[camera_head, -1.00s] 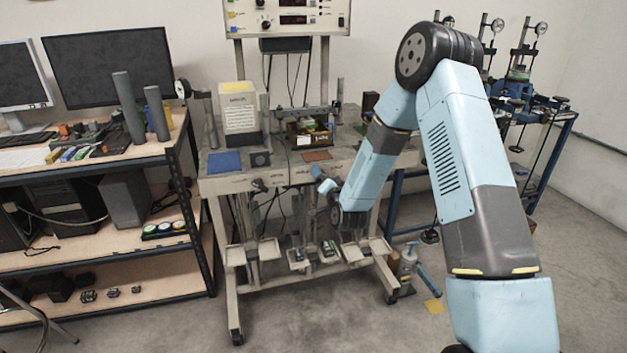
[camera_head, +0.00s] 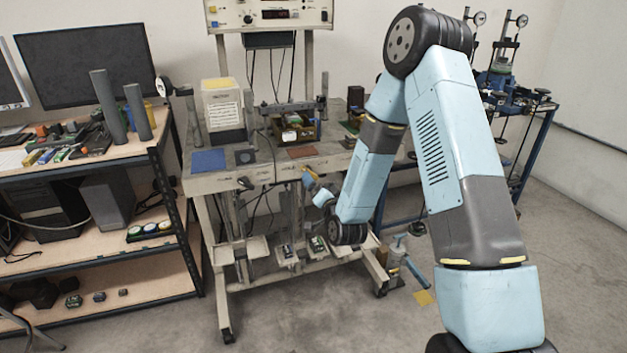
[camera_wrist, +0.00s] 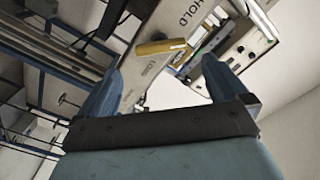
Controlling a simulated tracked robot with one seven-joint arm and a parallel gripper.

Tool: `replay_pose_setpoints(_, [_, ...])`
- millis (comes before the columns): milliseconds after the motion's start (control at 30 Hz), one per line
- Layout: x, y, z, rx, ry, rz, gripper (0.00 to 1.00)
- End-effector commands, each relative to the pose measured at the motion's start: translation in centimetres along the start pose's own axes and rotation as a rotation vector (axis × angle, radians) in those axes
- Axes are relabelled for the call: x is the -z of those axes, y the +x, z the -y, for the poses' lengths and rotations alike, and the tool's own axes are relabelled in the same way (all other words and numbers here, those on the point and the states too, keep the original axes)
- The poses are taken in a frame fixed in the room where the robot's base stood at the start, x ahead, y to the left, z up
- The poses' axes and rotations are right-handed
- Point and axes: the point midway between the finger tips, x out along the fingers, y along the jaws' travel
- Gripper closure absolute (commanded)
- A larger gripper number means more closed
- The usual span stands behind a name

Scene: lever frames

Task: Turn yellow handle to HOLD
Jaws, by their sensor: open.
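The yellow handle (camera_wrist: 160,47) shows in the wrist view as a short bar on a pale panel, ahead of my gripper (camera_wrist: 161,66) and between the lines of its two blue fingers. The word HOLD (camera_wrist: 187,12) is printed on the panel above and right of the handle; another label, partly readable as "LO", is below it. My gripper is open and empty, apart from the handle. In the head view a small yellow piece (camera_head: 311,171), likely the handle, is at the bench's front edge, close to my blue fingers (camera_head: 316,188).
The pale bench (camera_head: 226,180) carries a box with a printed sheet (camera_head: 223,108), a blue mat (camera_head: 208,160) and small parts. A wooden shelf unit (camera_head: 95,155) stands left. The front floor is clear.

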Motion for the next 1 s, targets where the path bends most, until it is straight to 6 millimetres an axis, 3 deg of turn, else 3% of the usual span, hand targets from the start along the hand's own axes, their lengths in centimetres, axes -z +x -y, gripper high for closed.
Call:
replay_pose_setpoints(200, [-0.1, -3.8, -0.1, -0.002, 0.0, 0.001, 0.0])
replay_pose_setpoints(400, [-0.1, -5.5, -0.1, -0.001, 0.0, 0.0, 0.0])
replay_pose_setpoints(833, [0.0, -5.8, 0.0, -0.001, -0.003, 0.001, 0.0])
replay_pose_setpoints(1000, [1.2, -5.4, 0.7, -0.018, -0.043, 0.03, 0.0])
